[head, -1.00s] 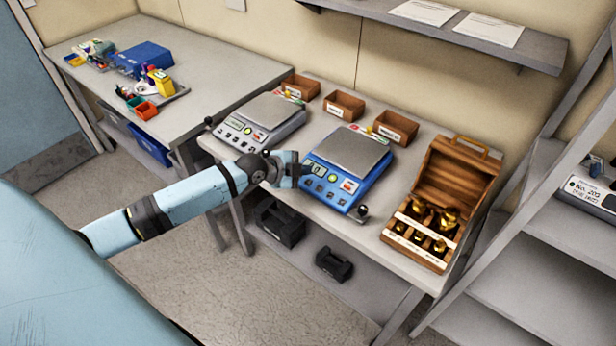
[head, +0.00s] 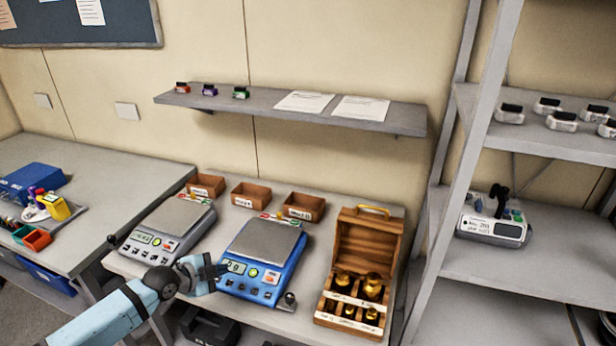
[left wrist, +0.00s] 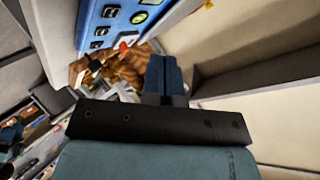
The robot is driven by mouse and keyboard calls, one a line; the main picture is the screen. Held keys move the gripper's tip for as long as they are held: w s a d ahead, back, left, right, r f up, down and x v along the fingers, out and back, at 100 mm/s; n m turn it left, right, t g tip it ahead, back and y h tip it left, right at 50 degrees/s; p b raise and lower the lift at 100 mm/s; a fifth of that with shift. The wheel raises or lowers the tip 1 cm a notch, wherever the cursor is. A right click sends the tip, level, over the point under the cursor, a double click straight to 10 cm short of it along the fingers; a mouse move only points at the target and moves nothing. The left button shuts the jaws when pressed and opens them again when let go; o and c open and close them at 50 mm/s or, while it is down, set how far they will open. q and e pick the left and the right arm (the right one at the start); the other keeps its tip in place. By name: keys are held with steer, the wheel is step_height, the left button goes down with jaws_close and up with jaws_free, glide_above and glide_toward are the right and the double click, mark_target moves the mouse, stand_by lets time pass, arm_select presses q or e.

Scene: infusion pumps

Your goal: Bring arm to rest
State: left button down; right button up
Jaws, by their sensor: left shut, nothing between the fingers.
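My left gripper (head: 222,270) is at the front left of the blue scale (head: 262,262), near its display and buttons. I cannot tell whether it touches the scale. The left wrist view shows the gripper's blue fingers (left wrist: 165,75) closed together and empty, with the blue scale's button panel (left wrist: 118,22) close by at the upper left. My left arm (head: 105,320) reaches in from the lower left. My right gripper is not in view.
A grey scale (head: 165,232) stands left of the blue one. A wooden box (head: 362,265) with brass weights stands to its right. Several small brown bins (head: 250,195) line the back. A wall shelf (head: 250,107) hangs above. A shelving rack (head: 450,190) with devices stands at the right.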

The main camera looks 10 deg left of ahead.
arm_select(q)
steer(key=s+d+f+n, duration=0.3)
steer(key=s+d+n, duration=0.1)
steer(key=s, duration=0.4)
steer(key=s+d+f+n+y+p, duration=0.1)
steer(key=s+d+f+n, duration=0.2)
steer(key=s+d, duration=0.4)
steer(key=s+d+f+n, duration=0.4)
steer(key=s+d+n, duration=0.1)
steer(key=s, duration=0.6)
steer(key=shift+d+y+p, duration=0.3)
steer(key=shift+d, duration=0.05)
